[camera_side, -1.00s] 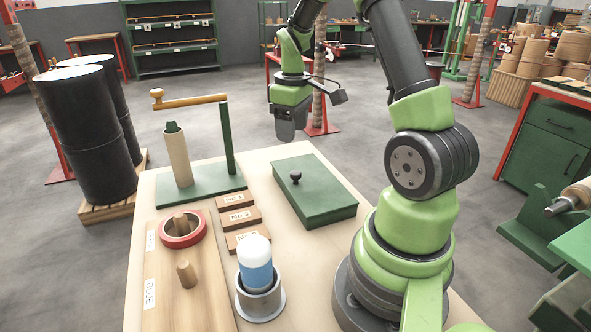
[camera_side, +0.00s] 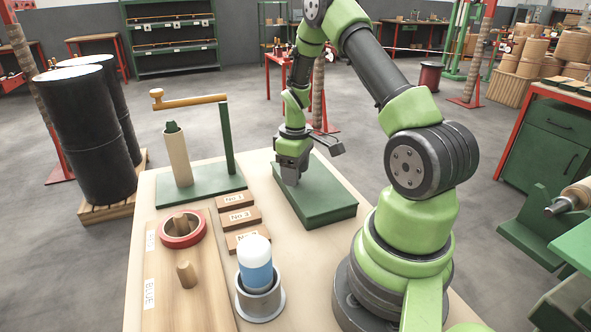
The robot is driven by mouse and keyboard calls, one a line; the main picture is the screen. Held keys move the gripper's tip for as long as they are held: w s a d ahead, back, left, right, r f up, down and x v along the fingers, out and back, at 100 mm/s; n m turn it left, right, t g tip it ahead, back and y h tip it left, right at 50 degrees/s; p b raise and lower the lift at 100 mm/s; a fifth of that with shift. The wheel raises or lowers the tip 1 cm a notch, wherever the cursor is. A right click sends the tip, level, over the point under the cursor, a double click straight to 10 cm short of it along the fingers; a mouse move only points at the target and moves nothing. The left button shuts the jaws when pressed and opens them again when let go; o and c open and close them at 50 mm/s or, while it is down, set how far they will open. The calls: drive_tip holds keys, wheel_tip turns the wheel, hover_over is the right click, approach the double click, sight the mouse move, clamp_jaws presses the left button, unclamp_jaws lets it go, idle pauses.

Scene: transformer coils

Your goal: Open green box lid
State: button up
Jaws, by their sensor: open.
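The green box (camera_side: 322,208) sits on the wooden table in front of my arm, with its flat green lid closed. My gripper (camera_side: 291,180) points down over the left part of the lid, where the lid's dark knob is. The gripper hides the knob. The jaws are open, and I cannot tell whether the knob lies between the fingers or whether they touch the lid.
Left of the box are small labelled wooden blocks (camera_side: 238,218) and a green stand (camera_side: 200,184) with a post and a wooden arm. A blue-and-white cylinder (camera_side: 255,262) stands in a metal cup. A red ring (camera_side: 183,240) lies on a peg board.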

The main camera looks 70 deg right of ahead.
clamp_jaws()
drive_tip(key=shift+r, duration=0.1)
